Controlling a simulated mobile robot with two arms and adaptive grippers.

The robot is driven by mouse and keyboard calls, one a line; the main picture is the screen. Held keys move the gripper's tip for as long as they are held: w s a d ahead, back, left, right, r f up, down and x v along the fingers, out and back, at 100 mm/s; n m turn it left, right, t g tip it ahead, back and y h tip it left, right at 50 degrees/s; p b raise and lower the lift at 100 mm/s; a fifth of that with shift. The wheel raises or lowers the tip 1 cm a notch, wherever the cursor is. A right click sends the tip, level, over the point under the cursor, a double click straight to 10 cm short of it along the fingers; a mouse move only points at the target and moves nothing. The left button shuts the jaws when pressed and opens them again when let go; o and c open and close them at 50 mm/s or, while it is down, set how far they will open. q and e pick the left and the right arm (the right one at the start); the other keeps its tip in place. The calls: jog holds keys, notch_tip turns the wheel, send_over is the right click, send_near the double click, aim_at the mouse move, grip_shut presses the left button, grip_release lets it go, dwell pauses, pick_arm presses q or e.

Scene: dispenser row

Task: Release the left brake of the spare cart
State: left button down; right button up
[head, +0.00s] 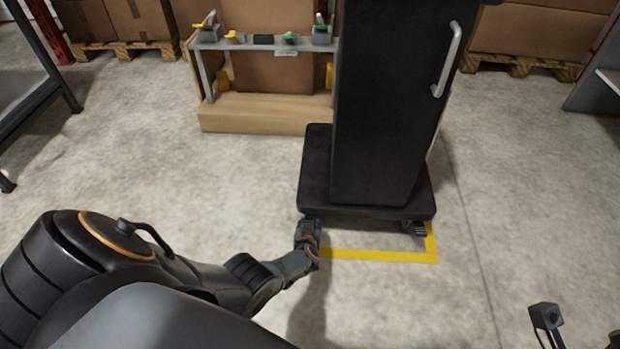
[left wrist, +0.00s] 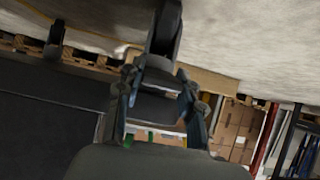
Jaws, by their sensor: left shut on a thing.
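The spare cart (head: 385,110) is a tall black cabinet on a wide black base (head: 318,165), upright in the middle of the head view. My left gripper (head: 308,240) is low at the base's front left corner. It is shut on a small dark part there, apparently the left brake pedal, mostly hidden by the fingers. In the left wrist view, the gripper's two fingers (left wrist: 157,88) are either side of this part, beside a black caster wheel (left wrist: 166,28). The front right caster's pedal (head: 419,229) shows under the base. My right gripper (head: 582,328) is partly in view, fingertips apart, empty.
Yellow floor tape (head: 375,256) runs in front of the cart. Behind it on the left stands a wooden-based rack (head: 265,115) with small coloured dispensers. Boxes on pallets (head: 545,35) line the back. A dark-framed table (head: 35,85) is at far left. The floor around is clear.

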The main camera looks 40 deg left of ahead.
dwell(0.3)
pick_arm(q)
jog(key=c, duration=0.8)
grip_release()
jog(key=shift+c, duration=0.2)
jog(key=shift+s+d+r, duration=0.1)
jog(key=shift+s+d, duration=0.05)
jog(key=shift+d, duration=0.15)
jog(key=shift+s+d+r, duration=0.15)
jog(key=shift+s+r, duration=0.05)
jog(key=shift+s, duration=0.25)
jog(key=s+d, duration=0.6)
jog(key=s, duration=0.3)
jog(key=shift+s, duration=0.4)
